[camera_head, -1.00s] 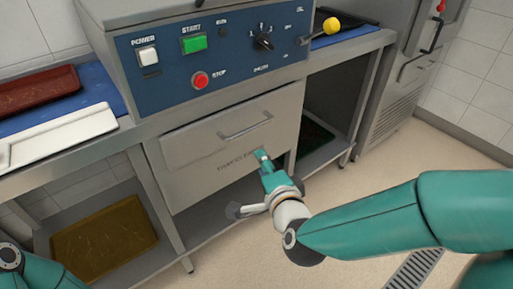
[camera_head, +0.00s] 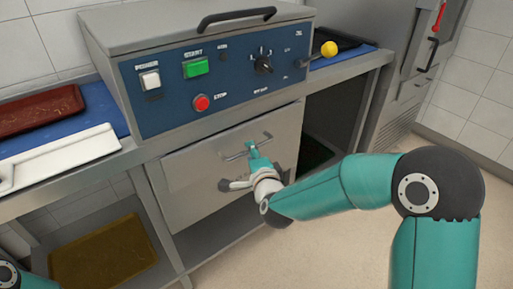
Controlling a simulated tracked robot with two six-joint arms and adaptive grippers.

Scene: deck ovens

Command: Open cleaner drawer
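The cleaner drawer (camera_head: 195,196) is a grey metal front below the blue control panel and looks shut. Its bar handle (camera_head: 235,155) runs across the upper part of the front. My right gripper (camera_head: 253,149) is at the handle, its teal fingertips overlapping the bar near its middle. I cannot tell whether the fingers are closed around the bar or only in front of it. The gripper covers part of the drawer's lettering. Only a bit of my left arm shows at the bottom left corner; its gripper is out of view.
The control panel (camera_head: 225,98) carries a green start button, a red stop button and a knob. A yellow-ended tool (camera_head: 329,48) lies at the right. A dark red tray (camera_head: 40,110) and a white tray (camera_head: 65,154) lie left. A brown tray (camera_head: 103,255) is on the lower shelf.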

